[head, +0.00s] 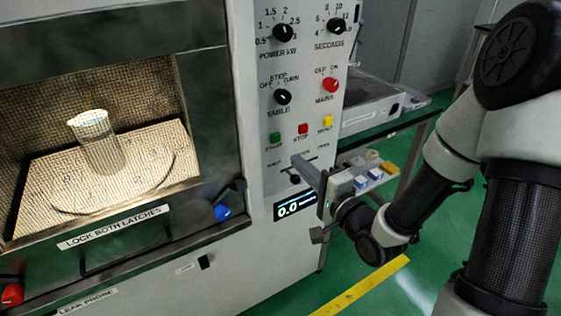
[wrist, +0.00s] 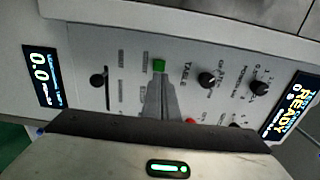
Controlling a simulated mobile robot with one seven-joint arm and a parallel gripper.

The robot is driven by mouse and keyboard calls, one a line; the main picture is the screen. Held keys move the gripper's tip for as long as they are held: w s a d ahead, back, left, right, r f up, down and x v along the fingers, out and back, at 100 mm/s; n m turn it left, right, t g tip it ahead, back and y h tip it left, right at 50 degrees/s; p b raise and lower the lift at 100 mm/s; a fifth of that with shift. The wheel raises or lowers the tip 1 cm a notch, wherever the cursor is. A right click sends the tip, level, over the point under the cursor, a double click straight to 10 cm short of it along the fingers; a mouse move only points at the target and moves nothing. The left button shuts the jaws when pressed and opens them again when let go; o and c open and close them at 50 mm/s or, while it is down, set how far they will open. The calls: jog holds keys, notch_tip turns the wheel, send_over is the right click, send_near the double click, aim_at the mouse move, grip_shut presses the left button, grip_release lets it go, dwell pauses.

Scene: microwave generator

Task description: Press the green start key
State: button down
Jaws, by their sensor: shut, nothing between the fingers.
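The green key also shows in the wrist view (wrist: 159,66), uncovered. My gripper (head: 297,160) is shut and empty. In the head view its tips are below and right of the green key. In the wrist view the shut fingers (wrist: 157,82) point at the panel, with their tips just below the green key. I cannot tell how far the tips are from the panel.
Black knobs (head: 283,33) and a red mains knob (head: 330,85) sit above the keys. A black slider knob (head: 295,179) and a 0.0 display (head: 294,206) are below. A display reads READY (wrist: 291,104). A cylinder (head: 97,140) stands inside the chamber at left.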

aim_at(273, 139)
jog(key=b+x, duration=0.1)
jog(key=x, duration=0.8)
jog(key=shift+a, duration=0.2)
